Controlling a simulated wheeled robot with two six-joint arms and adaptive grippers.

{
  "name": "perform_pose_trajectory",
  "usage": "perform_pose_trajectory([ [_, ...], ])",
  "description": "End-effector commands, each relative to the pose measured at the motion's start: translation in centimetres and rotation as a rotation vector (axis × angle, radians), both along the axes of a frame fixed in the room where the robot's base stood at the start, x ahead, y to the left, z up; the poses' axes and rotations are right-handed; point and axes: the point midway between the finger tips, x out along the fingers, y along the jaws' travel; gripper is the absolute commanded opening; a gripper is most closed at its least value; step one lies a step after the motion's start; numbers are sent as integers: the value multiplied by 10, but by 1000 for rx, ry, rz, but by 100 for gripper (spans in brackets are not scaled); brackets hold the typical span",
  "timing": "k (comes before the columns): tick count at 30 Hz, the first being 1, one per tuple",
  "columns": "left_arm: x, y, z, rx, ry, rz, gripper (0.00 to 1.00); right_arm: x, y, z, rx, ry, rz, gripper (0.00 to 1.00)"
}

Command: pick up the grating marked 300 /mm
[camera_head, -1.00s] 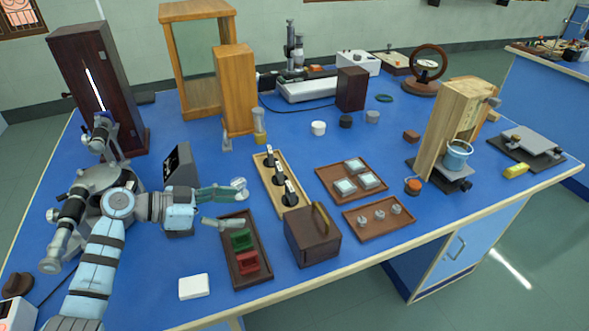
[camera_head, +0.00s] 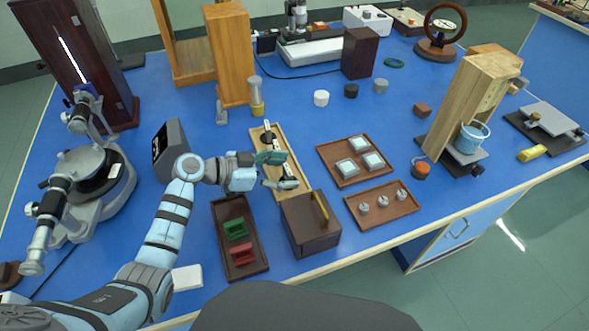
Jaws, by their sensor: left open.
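A light wooden rack (camera_head: 284,146) stands near the table's middle and holds black pieces with white labels. The upper labelled piece (camera_head: 267,134) shows clear of the gripper; a lower one (camera_head: 288,182) shows by the lower fingertip. The labels are too small to read, so I cannot tell which is 300 /mm. My left gripper (camera_head: 278,171) is open, coming in from the left over the near half of the rack and partly hiding it. Whether a labelled piece lies between its fingers is unclear. My right gripper is out of view.
A brown box with a handle (camera_head: 302,238) stands close in front of the rack. A tray with green and red holders (camera_head: 222,210) lies below my left gripper. Trays with pale squares (camera_head: 328,152) and small metal pieces (camera_head: 357,218) lie right. A spectrometer (camera_head: 80,170) stands left.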

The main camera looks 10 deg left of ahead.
Motion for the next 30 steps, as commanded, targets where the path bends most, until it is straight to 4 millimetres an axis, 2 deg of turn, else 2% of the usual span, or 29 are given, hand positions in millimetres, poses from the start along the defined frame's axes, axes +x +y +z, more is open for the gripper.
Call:
perform_pose_trajectory([
  [2,1,-6,-5,-1,2,5,65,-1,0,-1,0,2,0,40],
  [8,2,-6,-7,1,1,8,63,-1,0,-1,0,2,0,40],
  [18,2,-6,-6,0,0,6,11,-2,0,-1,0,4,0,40],
  [26,2,-6,-4,1,0,6,11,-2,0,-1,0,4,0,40],
  [30,2,-6,11,0,-2,6,11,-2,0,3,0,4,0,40],
])
